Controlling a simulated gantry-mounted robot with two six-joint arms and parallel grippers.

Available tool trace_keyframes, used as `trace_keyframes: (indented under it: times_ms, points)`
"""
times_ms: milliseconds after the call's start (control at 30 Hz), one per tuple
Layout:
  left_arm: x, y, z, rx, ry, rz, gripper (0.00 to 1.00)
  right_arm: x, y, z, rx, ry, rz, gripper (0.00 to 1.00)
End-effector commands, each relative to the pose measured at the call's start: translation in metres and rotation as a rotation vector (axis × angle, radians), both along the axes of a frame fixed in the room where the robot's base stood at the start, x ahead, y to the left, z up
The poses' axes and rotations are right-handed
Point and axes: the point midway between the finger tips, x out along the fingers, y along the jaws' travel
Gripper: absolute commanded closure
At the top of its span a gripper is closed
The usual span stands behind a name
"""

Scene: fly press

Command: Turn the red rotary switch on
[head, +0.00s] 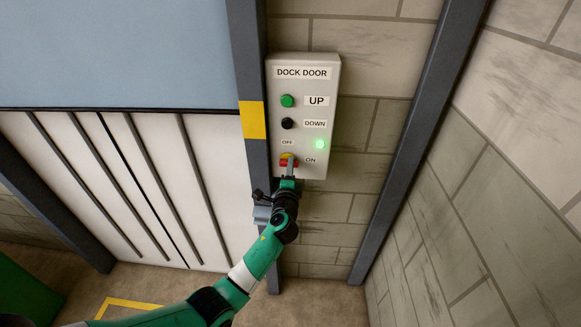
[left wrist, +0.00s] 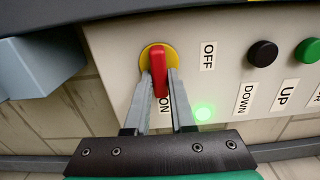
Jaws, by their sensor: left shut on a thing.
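The red rotary switch (head: 283,163) sits on a yellow disc low on the "DOCK DOOR" panel (head: 304,190). In the left wrist view its red handle (left wrist: 158,65) points down toward the "ON" label (left wrist: 164,108), which the fingers partly cover. The "OFF" label (left wrist: 208,55) is to the right of the handle there. My left gripper (head: 289,163) is shut on the handle, one finger on each side, as the left wrist view (left wrist: 160,78) also shows. A green lamp (head: 320,144) on the panel is lit. My right gripper is not in view.
Above the switch are a green "UP" button (head: 287,101) and a black "DOWN" button (head: 287,123). Dark posts stand on both sides of the panel; the left post (head: 247,60) has a yellow band. The large door (head: 110,55) is at the left.

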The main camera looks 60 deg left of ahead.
Motion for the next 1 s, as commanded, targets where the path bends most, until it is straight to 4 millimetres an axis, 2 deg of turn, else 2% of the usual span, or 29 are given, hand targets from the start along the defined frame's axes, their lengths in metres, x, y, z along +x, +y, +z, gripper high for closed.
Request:
trace_keyframes:
  times_ms: [167,200,333,700,867,1000]
  points:
    - [0.0,0.0,0.0,0.002,0.002,0.0,1.0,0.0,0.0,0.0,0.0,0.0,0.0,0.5]
    - [0.0,0.0,0.0,0.002,0.001,0.0,0.7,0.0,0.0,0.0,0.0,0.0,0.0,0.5]
    - [0.0,0.0,0.0,0.001,0.0,0.0,0.47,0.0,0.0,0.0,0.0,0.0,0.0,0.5]
    - [-0.003,-0.005,0.001,0.0,0.0,0.0,0.47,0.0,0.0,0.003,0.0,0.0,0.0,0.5]
    - [-0.018,-0.03,0.002,0.001,0.001,-0.003,0.47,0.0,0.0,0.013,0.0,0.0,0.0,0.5]
    - [-0.037,-0.059,0.001,0.0,0.001,-0.004,0.47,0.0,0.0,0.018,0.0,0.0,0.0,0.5]
